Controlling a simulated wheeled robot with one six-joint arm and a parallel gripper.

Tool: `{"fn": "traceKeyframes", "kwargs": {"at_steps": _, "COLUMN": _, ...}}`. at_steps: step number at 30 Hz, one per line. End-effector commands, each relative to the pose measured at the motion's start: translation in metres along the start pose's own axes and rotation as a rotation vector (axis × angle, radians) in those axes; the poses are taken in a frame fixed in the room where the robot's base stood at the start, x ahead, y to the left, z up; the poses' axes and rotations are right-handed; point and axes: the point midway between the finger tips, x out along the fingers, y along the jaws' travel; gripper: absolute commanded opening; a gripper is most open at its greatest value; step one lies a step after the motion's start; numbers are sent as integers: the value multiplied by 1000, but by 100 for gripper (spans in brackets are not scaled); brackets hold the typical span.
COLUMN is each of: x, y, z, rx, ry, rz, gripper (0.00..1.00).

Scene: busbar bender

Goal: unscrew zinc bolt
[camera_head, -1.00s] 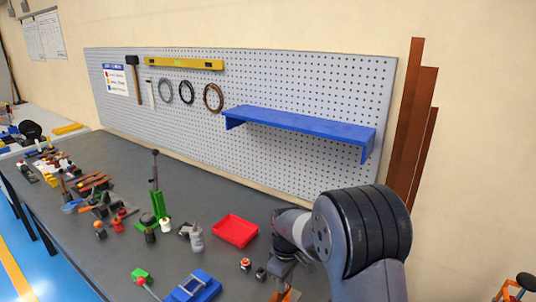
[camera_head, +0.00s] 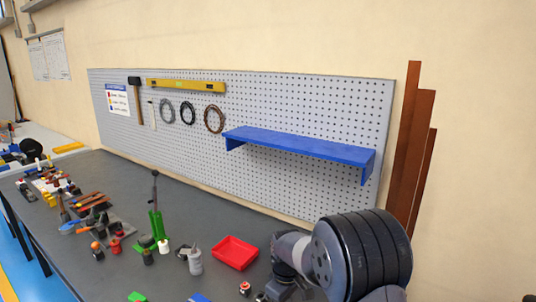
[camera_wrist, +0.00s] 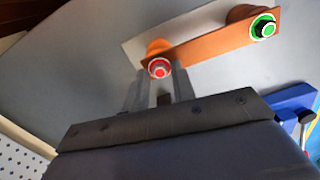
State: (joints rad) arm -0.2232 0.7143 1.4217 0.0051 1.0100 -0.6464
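In the wrist view my gripper (camera_wrist: 160,78) points at an orange-copper bar (camera_wrist: 205,45). Its two grey fingers are apart, with a gap between them. A bolt head with a red ring (camera_wrist: 159,68) sits at the bar's near end, just beyond and between the fingertips. I cannot tell whether the fingers touch it. A second bolt head with a green ring and dark centre (camera_wrist: 263,27) sits at the bar's far end, clear of my gripper. I cannot tell which bolt is zinc. In the head view my gripper and the bar are out of sight below the frame.
A blue block with a lever (camera_wrist: 292,105) stands right of my gripper in the wrist view. On the grey bench (camera_head: 200,200) are a red tray (camera_head: 236,253), a green upright tool (camera_head: 157,222) and several small items. A blue shelf (camera_head: 300,147) hangs on the pegboard behind.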

Motion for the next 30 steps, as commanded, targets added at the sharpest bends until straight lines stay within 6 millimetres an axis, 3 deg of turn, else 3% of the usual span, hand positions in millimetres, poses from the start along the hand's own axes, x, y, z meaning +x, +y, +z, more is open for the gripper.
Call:
{"fn": "traceKeyframes", "kwargs": {"at_steps": 9, "x": 0, "y": 0, "z": 0, "rx": 0, "ry": 0, "rz": 0, "gripper": 0}}
{"fn": "traceKeyframes", "kwargs": {"at_steps": 17, "x": 0, "y": 0, "z": 0, "rx": -32, "ry": 0, "rz": 0, "gripper": 0}}
{"fn": "traceKeyframes", "kwargs": {"at_steps": 30, "x": 0, "y": -1, "z": 0, "rx": -474, "ry": -3, "rz": 0, "gripper": 0}}
